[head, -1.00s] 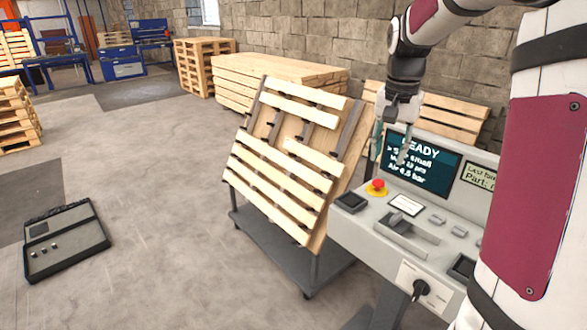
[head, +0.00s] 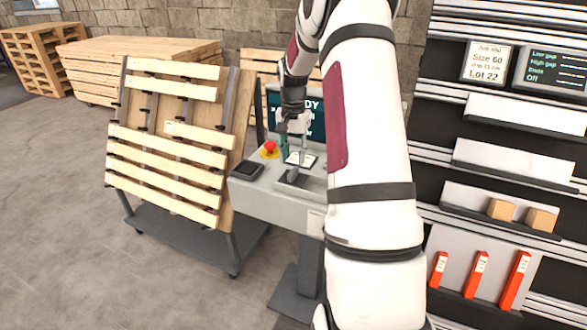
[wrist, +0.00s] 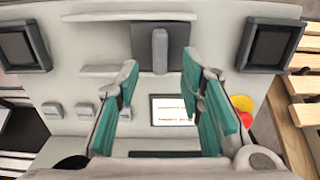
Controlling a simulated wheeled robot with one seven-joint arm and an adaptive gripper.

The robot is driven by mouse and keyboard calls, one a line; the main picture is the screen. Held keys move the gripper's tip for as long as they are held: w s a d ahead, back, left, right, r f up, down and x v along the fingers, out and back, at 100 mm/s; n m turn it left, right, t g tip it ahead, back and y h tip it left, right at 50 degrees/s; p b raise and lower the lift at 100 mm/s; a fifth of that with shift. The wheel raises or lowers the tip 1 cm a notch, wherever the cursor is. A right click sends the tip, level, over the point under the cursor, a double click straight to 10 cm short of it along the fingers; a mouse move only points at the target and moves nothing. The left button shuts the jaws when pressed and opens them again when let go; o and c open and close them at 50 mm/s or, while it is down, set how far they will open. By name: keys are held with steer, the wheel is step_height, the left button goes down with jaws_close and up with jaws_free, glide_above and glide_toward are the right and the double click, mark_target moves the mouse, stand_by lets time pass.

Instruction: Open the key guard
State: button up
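My gripper (wrist: 160,75) is open and empty over the control console (head: 262,195), its two teal fingers apart. In the wrist view a grey upright lever (wrist: 160,48) on a dark plate stands just beyond the fingertips, about in line with the gap. It also shows in the head view (head: 292,174), below my gripper (head: 293,150). No part is labelled key guard, and I cannot tell for sure which part it is. My arm hides the right part of the console and its front in the head view.
A red emergency button (head: 269,147) on a yellow base and a white label (wrist: 173,109) are close to my fingers. A slatted pallet on a cart (head: 168,150) stands left; shelves (head: 500,185) stand right.

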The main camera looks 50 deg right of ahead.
mark_target(293, 170)
steer(key=shift+f, duration=2.7)
jaws_close()
